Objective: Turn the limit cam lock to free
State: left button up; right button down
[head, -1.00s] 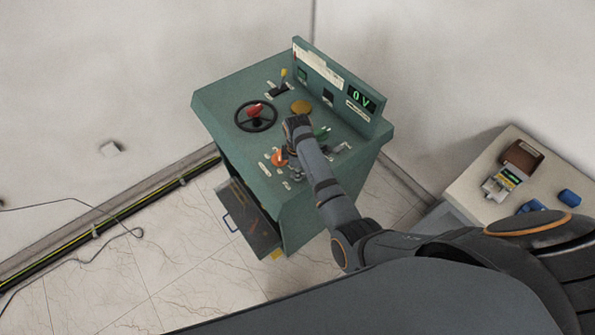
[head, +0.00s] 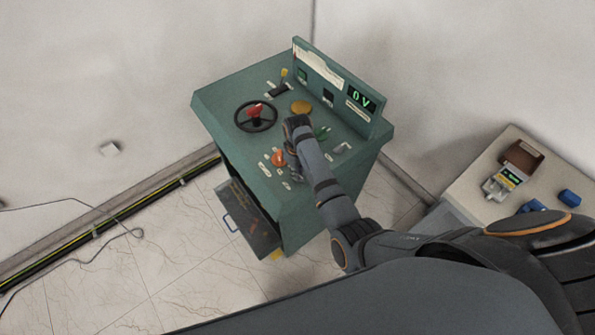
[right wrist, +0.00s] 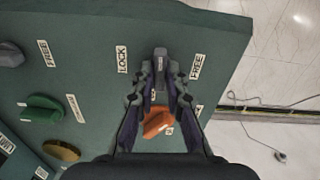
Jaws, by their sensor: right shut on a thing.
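The green control desk (head: 225,105) carries a small grey lever (right wrist: 160,60) between a LOCK label (right wrist: 122,60) and a FREE label (right wrist: 197,66) in the right wrist view. My right gripper (right wrist: 161,72) is shut on this lever, one finger on each side, and the fingers hide part of it. The lever points towards the top of the picture, between the two labels. In the head view my right gripper (head: 293,167) is over the front part of the desk top, largely hidden by my own wrist. My left gripper is not in view.
An orange knob (right wrist: 158,122) sits close by, between my fingers in the wrist view. A green knob (right wrist: 42,108) and a black handwheel (head: 240,118) are also on the desk. A side table (head: 470,190) stands at the right.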

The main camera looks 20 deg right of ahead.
jog(key=shift+m, duration=0.6)
jog(key=c, duration=1.4)
grip_release()
jog(key=shift+o, duration=0.2)
notch_tip(320, 180, up, 12)
